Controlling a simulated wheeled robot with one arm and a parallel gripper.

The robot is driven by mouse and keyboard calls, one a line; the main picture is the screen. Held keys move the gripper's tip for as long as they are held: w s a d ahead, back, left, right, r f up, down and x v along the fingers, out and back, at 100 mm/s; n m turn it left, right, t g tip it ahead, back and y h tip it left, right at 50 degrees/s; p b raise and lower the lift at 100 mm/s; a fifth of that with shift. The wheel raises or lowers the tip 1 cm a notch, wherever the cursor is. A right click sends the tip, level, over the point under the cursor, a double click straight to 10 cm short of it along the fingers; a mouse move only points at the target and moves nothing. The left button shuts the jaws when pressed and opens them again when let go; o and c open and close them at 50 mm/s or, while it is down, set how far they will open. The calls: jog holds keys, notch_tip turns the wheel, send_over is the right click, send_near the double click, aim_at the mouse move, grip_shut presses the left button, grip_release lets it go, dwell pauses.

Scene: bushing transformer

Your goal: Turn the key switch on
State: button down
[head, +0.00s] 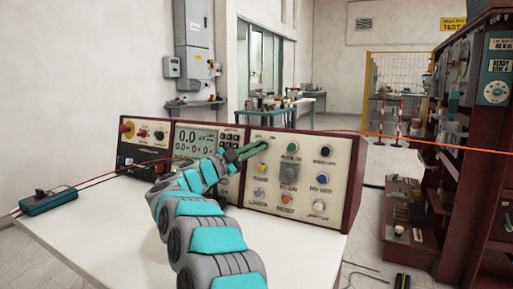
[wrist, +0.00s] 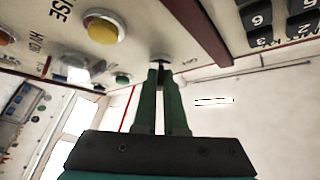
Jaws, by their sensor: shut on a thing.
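The key switch (wrist: 161,59) is at the panel's edge in the wrist view, with small, hard-to-read lettering beside it. My gripper (wrist: 160,72) has its two green fingers shut on the dark key part of this switch. In the head view my gripper (head: 262,146) reaches the upper left of the cream right-hand control panel (head: 335,182). There its fingers cover most of the switch, so the key's angle cannot be told.
The panel carries several coloured buttons, including a green one (head: 294,124) and a yellow one (head: 260,194). A display panel (head: 196,138) stands directly left. A handheld meter (head: 48,200) with red leads lies on the white table (head: 105,232). The table front is mostly clear.

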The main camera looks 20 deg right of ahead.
dwell(0.3)
jog(key=c, duration=1)
grip_release()
jog(key=b+v, duration=0.1)
jog(key=v, duration=0.6)
jog(key=shift+a, duration=0.4)
jog(key=shift+f, duration=0.1)
